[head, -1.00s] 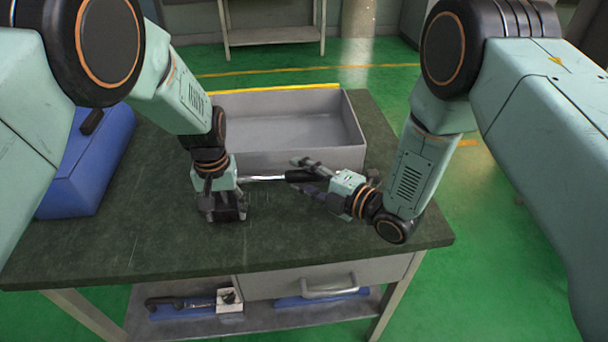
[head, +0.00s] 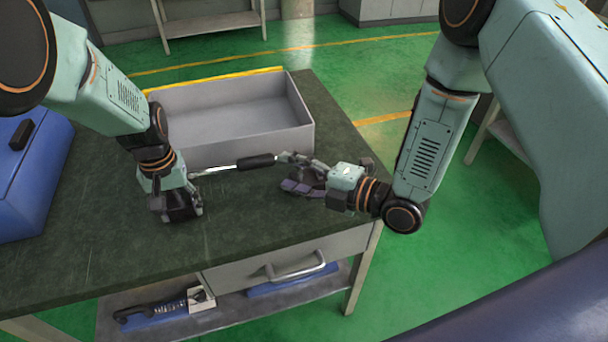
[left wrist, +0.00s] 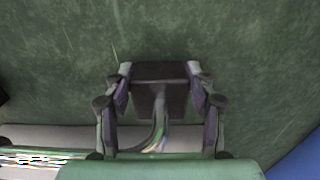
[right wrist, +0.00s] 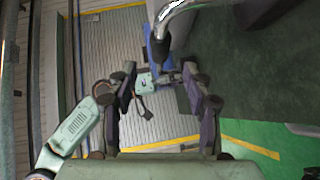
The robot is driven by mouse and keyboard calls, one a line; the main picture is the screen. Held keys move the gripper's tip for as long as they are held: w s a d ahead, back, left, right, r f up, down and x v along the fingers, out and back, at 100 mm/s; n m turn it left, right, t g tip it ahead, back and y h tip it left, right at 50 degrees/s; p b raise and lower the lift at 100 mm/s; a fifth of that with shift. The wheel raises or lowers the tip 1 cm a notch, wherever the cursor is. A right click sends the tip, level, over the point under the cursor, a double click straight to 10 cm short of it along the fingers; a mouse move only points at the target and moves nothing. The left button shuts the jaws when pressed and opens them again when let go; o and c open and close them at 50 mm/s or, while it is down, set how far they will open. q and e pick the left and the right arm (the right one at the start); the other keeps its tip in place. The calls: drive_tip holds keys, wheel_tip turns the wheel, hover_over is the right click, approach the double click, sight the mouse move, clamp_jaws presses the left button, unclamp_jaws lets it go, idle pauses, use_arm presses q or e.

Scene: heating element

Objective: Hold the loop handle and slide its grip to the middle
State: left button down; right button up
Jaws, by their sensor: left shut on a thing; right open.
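The loop handle shows in the head view as a thin shiny rod (head: 217,168) with a black grip (head: 256,161) toward its right end. In the right wrist view, a curved chrome bar (right wrist: 178,12) crosses the top, above the open fingers (right wrist: 160,78).
A grey tray (head: 235,142) stands on the dark green table (head: 110,245), behind the handle. A blue case (head: 30,175) is at the left. A drawer with a metal handle (head: 298,268) and a shelf with tools are below. The table front is clear.

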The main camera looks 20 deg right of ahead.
drive_tip(key=shift+v, duration=1.25)
